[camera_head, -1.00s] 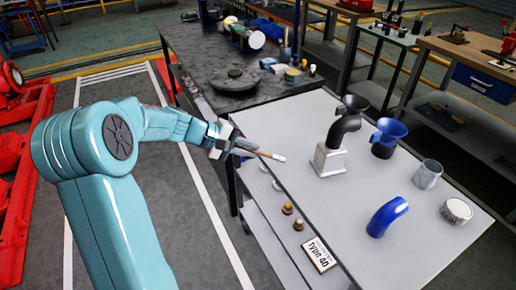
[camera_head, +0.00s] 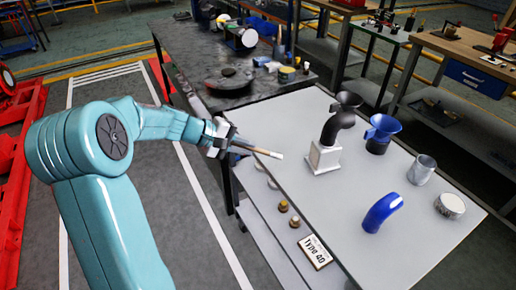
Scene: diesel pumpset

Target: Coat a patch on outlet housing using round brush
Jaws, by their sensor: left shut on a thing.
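My left gripper (camera_head: 222,140) is shut on the round brush (camera_head: 258,151), a thin brown-handled stick with a pale tip pointing right. The brush tip is over the left edge of the light table, apart from other things. The likely outlet housing (camera_head: 335,128) is a black curved pipe with a flared mouth on a white block (camera_head: 323,158), standing upright on the table right of the brush. I cannot tell which part bears the patch. My right gripper is not in view.
On the light table (camera_head: 290,195) stand a blue funnel piece (camera_head: 381,135), a grey cup (camera_head: 421,170), a round white-topped tin (camera_head: 450,205) and a blue elbow pipe (camera_head: 382,212). A "Type 40" sign (camera_head: 315,252) is at the lower shelf. A dark workbench (camera_head: 215,60) stands behind.

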